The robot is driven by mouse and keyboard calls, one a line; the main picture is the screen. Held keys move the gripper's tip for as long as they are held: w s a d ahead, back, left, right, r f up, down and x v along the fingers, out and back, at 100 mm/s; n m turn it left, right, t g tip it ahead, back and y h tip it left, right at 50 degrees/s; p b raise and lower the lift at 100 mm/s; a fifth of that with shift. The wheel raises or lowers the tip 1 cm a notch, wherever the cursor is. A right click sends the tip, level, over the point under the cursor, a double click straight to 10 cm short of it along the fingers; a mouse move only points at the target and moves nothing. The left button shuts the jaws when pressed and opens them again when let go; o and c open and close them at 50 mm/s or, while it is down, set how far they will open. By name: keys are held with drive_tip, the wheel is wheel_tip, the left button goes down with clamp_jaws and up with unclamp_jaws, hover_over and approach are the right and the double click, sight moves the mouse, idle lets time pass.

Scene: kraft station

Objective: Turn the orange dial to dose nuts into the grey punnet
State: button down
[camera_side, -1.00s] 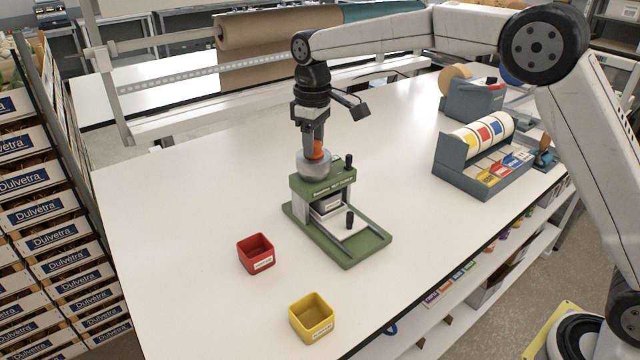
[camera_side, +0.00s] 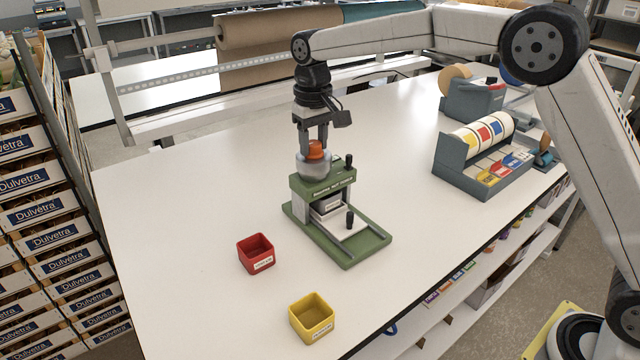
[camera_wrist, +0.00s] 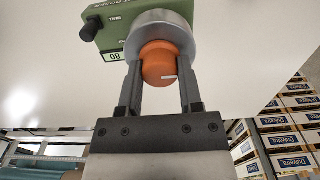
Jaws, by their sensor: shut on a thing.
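The orange dial (camera_side: 316,150) sits on top of a grey round hopper (camera_side: 313,170) on the green dispenser (camera_side: 336,222). It also shows in the wrist view (camera_wrist: 160,66), with a small pale mark on its face. My gripper (camera_side: 314,148) points down at the dial, and its two fingers (camera_wrist: 160,72) lie on either side of it, shut on it. The grey punnet (camera_side: 328,206) shows in part inside the dispenser, under the green top. Its contents are hidden.
A red punnet (camera_side: 257,254) and a yellow punnet (camera_side: 311,318) stand on the white table in front of the dispenser. A label dispenser (camera_side: 483,158) and a tape dispenser (camera_side: 472,97) stand at the right. The table left of the dispenser is clear.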

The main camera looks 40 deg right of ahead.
sight(314, 142)
drive_tip(key=shift+c, duration=1.3)
unclamp_jaws()
drive_tip(key=shift+r, duration=0.15)
drive_tip(key=shift+r, duration=3.8)
